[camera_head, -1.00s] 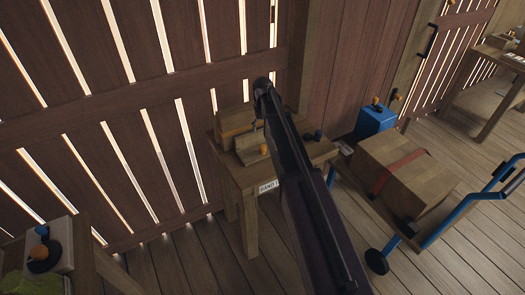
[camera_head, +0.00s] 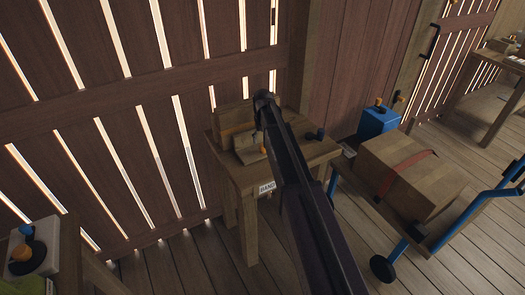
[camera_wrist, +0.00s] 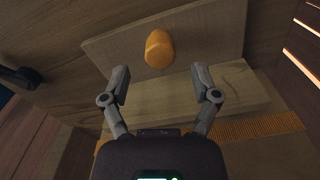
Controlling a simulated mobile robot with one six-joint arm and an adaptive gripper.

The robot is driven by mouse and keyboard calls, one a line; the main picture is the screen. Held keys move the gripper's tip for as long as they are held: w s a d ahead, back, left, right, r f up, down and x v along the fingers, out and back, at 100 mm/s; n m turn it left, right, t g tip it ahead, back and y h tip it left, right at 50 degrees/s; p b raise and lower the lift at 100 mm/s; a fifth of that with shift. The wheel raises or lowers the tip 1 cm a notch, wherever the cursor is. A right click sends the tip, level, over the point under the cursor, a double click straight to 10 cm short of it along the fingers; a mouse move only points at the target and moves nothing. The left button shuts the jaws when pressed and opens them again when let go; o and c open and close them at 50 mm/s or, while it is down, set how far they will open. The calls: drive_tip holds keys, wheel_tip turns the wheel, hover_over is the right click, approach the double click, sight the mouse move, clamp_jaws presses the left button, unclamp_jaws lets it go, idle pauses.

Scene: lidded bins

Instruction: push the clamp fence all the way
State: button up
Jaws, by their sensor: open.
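The clamp fence is a wooden board (camera_head: 247,154) on a small wooden stand (camera_head: 237,174), in front of a wooden block (camera_head: 232,118). In the wrist view the board (camera_wrist: 211,36) crosses the upper middle and carries an orange knob (camera_wrist: 159,48). My gripper (camera_wrist: 160,78) is open and empty. Its two fingertips stand apart on the near side of the knob, one to its left and one to its right. Whether they touch the board is not clear. In the head view my dark arm covers part of the stand, and the fingers are hard to make out.
A dark knob (camera_head: 319,134) sits on the right of the stand top. To the right is a blue trolley with a strapped box (camera_head: 408,175), and a blue container (camera_head: 377,122) behind it. A slatted wall (camera_head: 120,125) stands close behind. Another table (camera_head: 68,255) is at lower left.

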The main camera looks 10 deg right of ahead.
drive_tip(key=shift+f+b, duration=1.6)
drive_tip(key=shift+f, duration=0.35)
clamp_jaws()
